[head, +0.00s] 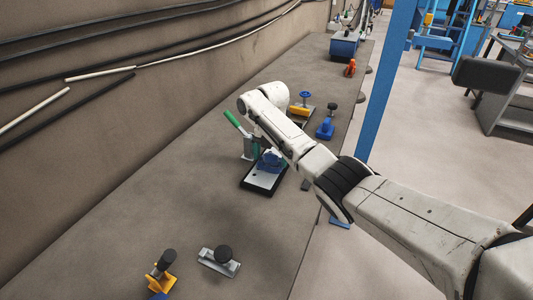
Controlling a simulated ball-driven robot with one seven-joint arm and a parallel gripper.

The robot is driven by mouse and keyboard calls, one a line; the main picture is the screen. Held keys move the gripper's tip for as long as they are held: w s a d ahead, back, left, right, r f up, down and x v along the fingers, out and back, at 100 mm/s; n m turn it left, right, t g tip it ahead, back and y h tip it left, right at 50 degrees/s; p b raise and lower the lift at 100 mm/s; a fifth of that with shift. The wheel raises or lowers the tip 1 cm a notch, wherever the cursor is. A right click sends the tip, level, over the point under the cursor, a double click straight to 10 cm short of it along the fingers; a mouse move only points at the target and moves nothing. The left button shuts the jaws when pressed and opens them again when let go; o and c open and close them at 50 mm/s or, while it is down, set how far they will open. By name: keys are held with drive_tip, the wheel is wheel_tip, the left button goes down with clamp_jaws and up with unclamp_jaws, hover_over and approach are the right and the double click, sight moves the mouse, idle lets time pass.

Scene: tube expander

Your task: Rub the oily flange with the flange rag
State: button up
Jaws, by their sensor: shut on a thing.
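My gripper (265,148) points down over the bench, partly hidden by my own forearm. It is shut on a crumpled blue thing, which looks like the flange rag (271,161). The rag is over the upper part of a black-rimmed tray (249,187) with a white surface. I cannot tell whether it touches what lies below. A grey upright piece (248,149) with a green handle (233,119) stands just left of the gripper. I cannot make out the oily flange for certain; it may be hidden by the rag, gripper or arm.
The long brown bench (190,190) runs along a wall with cables. Blue and yellow clamp-like tools (325,129) stand beyond my arm, and an orange piece (350,68) and blue box (344,45) farther back. Black-knobbed tools (219,262) sit at the near end. A blue post (386,80) rises at right.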

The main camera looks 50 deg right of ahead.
drive_tip(key=shift+s+d+r+p, duration=0.55)
drive_tip(key=shift+r+p, duration=0.2)
drive_tip(key=shift+p, duration=0.35)
drive_tip(key=shift+s+a+f+p, duration=0.1)
drive_tip(key=shift+s+a+p, duration=0.3)
drive_tip(key=shift+p, duration=0.6)
drive_tip(key=shift+a+f+p, duration=0.2)
drive_tip(key=shift+a+p, duration=0.15)
drive_tip(key=shift+a, duration=0.35)
drive_tip(key=a+p, duration=0.3)
drive_tip(key=shift+s, duration=0.4)
drive_tip(key=shift+s+a+f+p, duration=0.1)
drive_tip(key=shift+s+a+p, duration=0.1)
drive_tip(key=shift+a+p, duration=0.35)
drive_tip(key=shift+f, duration=0.2)
drive_tip(key=shift+r, duration=0.1)
drive_tip(key=shift+r+p, duration=1.45)
drive_tip(key=shift+r, duration=1.5)
